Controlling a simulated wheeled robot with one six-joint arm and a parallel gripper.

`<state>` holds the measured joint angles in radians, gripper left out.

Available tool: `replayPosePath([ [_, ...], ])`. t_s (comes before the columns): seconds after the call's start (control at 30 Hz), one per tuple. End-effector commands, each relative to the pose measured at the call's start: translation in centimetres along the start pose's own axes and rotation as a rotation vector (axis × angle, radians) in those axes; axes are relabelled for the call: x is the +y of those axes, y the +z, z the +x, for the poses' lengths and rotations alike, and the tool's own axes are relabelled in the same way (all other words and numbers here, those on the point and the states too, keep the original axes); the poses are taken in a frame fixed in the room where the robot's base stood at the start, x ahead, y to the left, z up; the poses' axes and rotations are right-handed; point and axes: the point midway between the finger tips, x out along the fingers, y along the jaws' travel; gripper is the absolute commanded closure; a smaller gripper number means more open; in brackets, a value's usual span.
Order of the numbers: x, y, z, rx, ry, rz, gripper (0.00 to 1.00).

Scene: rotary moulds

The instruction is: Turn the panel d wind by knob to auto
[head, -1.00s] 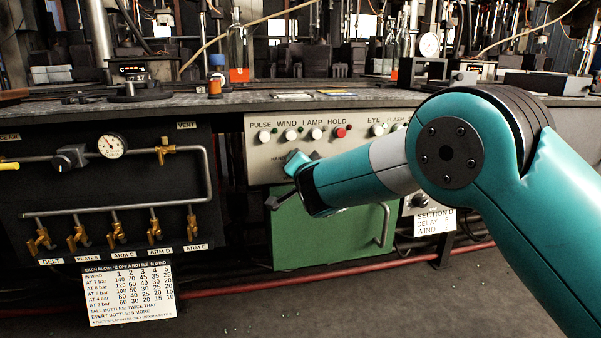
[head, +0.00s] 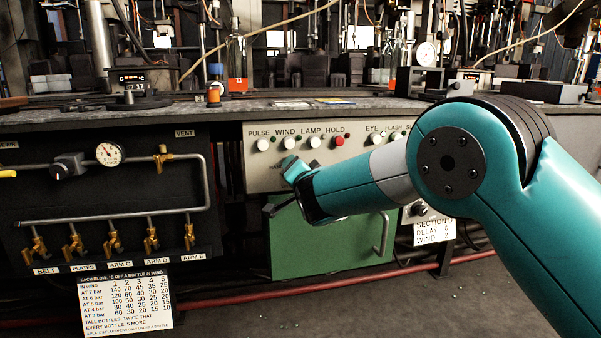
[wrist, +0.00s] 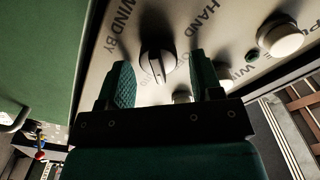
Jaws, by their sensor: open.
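My gripper (wrist: 160,72) is open, one green padded finger on each side of the knob, with gaps showing on both sides. Whether the fingers reach around the knob in depth I cannot tell. In the head view my gripper (head: 277,186) is at the lower left of the panel (head: 252,180) and hides the knob. The AUTO label is not readable.
White buttons (wrist: 281,38) sit close to my gripper on the panel; the head view shows a red HOLD button (head: 337,141) too. A green door (head: 340,245) with a handle is below. A gauge and brass valves (head: 110,242) are at left.

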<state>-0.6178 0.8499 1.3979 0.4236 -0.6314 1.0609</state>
Motion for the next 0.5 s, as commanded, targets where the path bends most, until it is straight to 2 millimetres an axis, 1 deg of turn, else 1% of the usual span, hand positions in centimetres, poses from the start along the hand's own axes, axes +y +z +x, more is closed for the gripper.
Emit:
replayPosePath([
  [0.17,-0.1,0.0,-0.7,-0.001,0.0,0.001,0.41],
  [0.27,-0.2,0.0,-2.0,-0.002,0.0,-0.001,0.41],
  [0.37,-0.2,0.0,-3.9,-0.004,0.0,-0.001,0.41],
  [0.5,-0.1,0.1,-7.3,-0.003,0.0,-0.002,0.41],
])
